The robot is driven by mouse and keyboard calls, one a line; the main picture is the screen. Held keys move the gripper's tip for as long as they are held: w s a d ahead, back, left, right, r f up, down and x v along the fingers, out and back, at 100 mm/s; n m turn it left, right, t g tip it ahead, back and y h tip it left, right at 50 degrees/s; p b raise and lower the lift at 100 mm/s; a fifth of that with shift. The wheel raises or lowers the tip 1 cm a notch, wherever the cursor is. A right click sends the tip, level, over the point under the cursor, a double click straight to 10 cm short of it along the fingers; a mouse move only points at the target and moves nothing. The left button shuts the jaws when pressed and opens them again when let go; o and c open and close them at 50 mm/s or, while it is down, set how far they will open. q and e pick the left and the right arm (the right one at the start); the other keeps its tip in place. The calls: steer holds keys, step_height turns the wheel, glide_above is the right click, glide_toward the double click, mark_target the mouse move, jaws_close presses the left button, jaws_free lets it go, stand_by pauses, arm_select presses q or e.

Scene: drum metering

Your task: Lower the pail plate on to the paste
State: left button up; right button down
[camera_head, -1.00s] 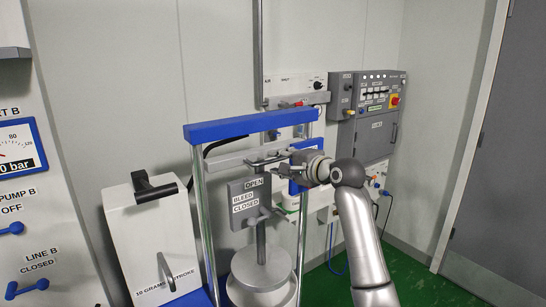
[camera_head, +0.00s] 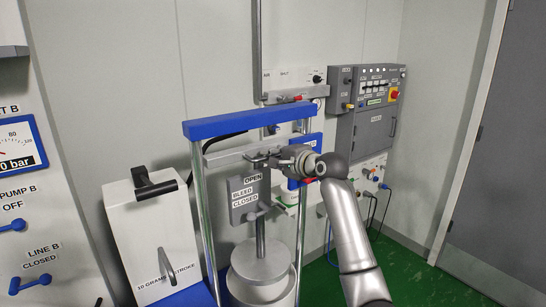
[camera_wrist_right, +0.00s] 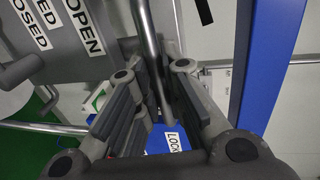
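The pail plate (camera_head: 262,264) is a grey disc on a vertical rod, between the two chrome posts of a press frame. It sits at the top of a pale pail (camera_head: 262,291), cut by the bottom edge. The paste is not visible. A grey block (camera_head: 246,197) on the rod is marked OPEN, BLEED and CLOSED. My right gripper (camera_head: 268,159) is beside the grey crossbar (camera_head: 231,153), above the block. In the right wrist view its fingers (camera_wrist_right: 155,85) stand apart, with a metal rod (camera_wrist_right: 148,45) showing between them; contact is unclear. My left gripper is out of view.
The blue top beam (camera_head: 235,123) spans the posts above my gripper. A white pump box (camera_head: 150,235) stands left, and a gauge panel (camera_head: 25,225) beyond it. A grey control cabinet (camera_head: 372,105) is on the back wall. Green floor (camera_head: 410,280) is clear at right.

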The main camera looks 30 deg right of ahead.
step_height(320, 180, down, 12)
steer(key=b, duration=0.3)
steer(key=shift+r, duration=0.25)
steer(key=c, duration=1.6)
jaws_free()
steer(key=shift+o, duration=0.4)
steer(key=shift+r, duration=0.15)
glide_toward(268, 188)
steer(key=v, duration=0.5)
steer(key=shift+a, duration=0.15)
